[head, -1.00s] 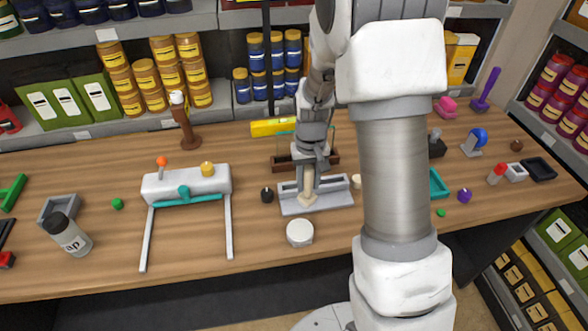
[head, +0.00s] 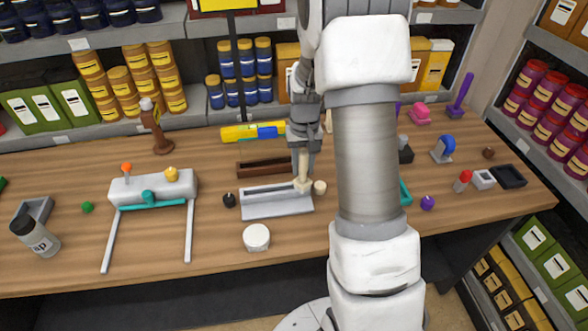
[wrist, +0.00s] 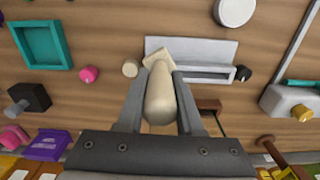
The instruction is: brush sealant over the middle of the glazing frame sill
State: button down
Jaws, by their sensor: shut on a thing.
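My gripper (wrist: 160,95) is shut on a cream brush (wrist: 160,105), which points down; in the head view its squarish head (head: 302,186) is at the right end of a light grey slotted piece. This piece (head: 278,208) looks like the glazing frame, with a flat ledge in front of a raised, slotted bar; it also shows in the wrist view (wrist: 185,45). The brush hides that end of it in the wrist view. I cannot tell whether the brush touches it. No sealant coat is discernible on the ledge.
A brown trough (head: 262,168) lies just behind the grey piece. A cream round piece (head: 320,187) stands close right of the brush, a black knob (head: 229,200) at the left. A white round tub (head: 256,238) stands in front. Bare wood lies left of the tub.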

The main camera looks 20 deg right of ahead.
jog(key=shift+d, duration=0.45)
